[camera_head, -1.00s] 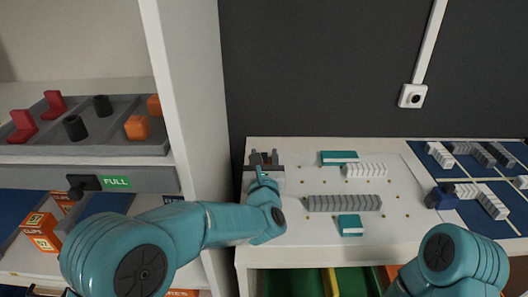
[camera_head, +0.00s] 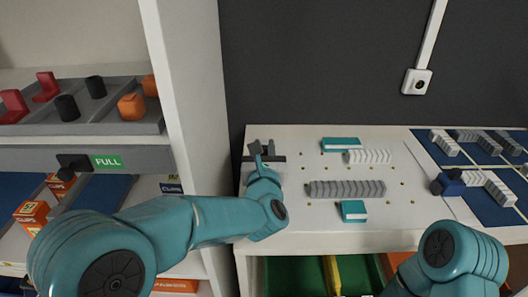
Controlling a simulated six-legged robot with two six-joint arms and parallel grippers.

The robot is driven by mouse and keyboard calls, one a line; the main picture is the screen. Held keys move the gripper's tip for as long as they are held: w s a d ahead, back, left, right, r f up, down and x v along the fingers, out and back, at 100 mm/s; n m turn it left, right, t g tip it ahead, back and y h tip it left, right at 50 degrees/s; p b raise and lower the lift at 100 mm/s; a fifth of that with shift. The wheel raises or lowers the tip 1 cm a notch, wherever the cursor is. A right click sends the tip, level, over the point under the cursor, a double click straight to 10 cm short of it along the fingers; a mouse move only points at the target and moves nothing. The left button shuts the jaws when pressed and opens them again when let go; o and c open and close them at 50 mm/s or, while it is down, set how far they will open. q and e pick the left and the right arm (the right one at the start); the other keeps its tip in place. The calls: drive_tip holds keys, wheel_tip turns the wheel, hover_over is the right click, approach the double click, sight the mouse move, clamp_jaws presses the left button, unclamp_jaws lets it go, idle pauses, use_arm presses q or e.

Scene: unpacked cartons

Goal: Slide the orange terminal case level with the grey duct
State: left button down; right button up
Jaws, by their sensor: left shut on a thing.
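My left gripper (camera_head: 264,153) is at the back left corner of the white table. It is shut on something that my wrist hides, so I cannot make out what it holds. The grey duct (camera_head: 345,190) is a ribbed strip lying across the table, to the right of my left wrist and apart from it. I see no orange case on the table. Two teal cases lie there, one behind the duct (camera_head: 340,145) and one in front of it (camera_head: 352,211).
A pale ribbed piece (camera_head: 367,157) lies behind the duct. Blue panels (camera_head: 478,208) with ribbed pieces are at the right. A shelf at the left holds a grey tray (camera_head: 100,128) with red, black and orange parts. A white upright (camera_head: 185,100) stands beside my left arm.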

use_arm(q)
drive_tip(key=s+b, duration=0.6)
drive_tip(key=s, duration=0.2)
drive_tip(key=shift+s+f, duration=0.1)
drive_tip(key=shift+f, duration=0.05)
drive_tip(key=shift+s, duration=0.25)
drive_tip(key=c, duration=1)
unclamp_jaws()
drive_tip(key=shift+c, duration=0.2)
